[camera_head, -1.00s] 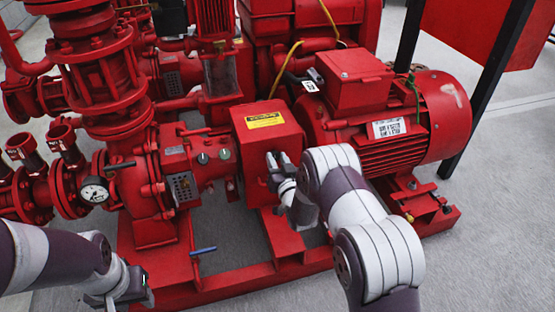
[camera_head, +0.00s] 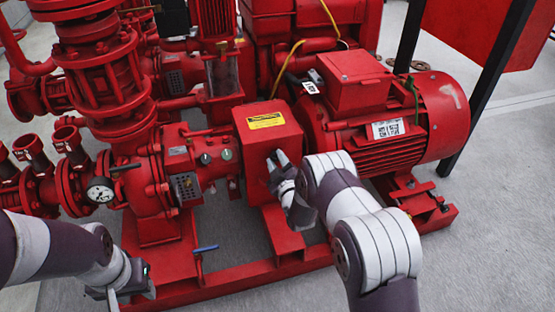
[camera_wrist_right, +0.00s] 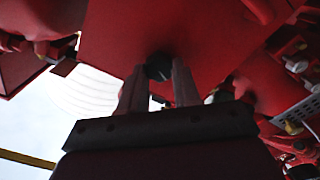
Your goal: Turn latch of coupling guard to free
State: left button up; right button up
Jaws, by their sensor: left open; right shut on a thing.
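The coupling guard (camera_head: 267,130) is a red box with a yellow label, between the pump and the motor. Its latch (camera_wrist_right: 158,67) shows in the right wrist view as a small dark round knob on the red guard face. My right gripper (camera_head: 276,163) is at the front face of the guard. In the right wrist view its two fingers (camera_wrist_right: 158,85) stand on either side of the knob, shut on it. In the head view the gripper hides the latch. My left gripper (camera_head: 148,283) is empty, low at the left, in front of the base frame and away from the guard.
The red motor (camera_head: 425,120) with its terminal box stands right of the guard. The pump (camera_head: 150,185) with a gauge (camera_head: 100,190) stands left. Grey floor in front is clear.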

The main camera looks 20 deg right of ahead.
jog(key=n, duration=0.4)
jog(key=shift+f+n+p, duration=0.1)
jog(key=shift+n+p, duration=0.3)
dwell(0.4)
jog(key=o, duration=1.1)
jog(key=shift+c, duration=0.2)
jog(key=s+p, duration=0.5)
jog(key=s, duration=0.7)
jog(key=shift+s+d, duration=0.15)
jog(key=shift+s, duration=0.25)
